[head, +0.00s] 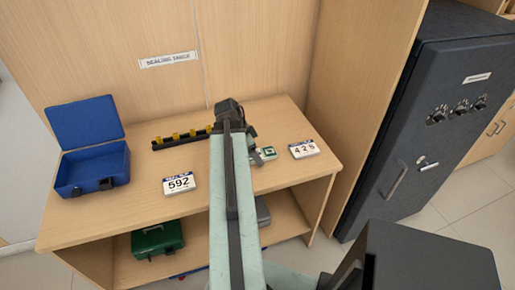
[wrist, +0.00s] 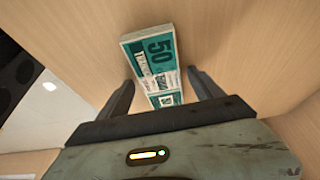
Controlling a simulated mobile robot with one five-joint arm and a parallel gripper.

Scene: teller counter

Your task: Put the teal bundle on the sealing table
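The teal bundle (wrist: 152,58) is a teal and white banded stack marked 50. In the wrist view it lies on a pale wood surface, with its near end between the two fingers of my gripper (wrist: 162,80). The fingers stand apart, with a gap on each side of the bundle. In the head view, a small teal and white piece of the bundle (head: 268,153) shows on the sealing table (head: 130,215), just right of my arm. My arm hides most of the gripper there.
An open blue box (head: 95,168) stands at the table's left. A black rack with yellow pieces (head: 180,140) is at the back. A green case (head: 158,240) sits below. A dark safe (head: 435,120) stands right.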

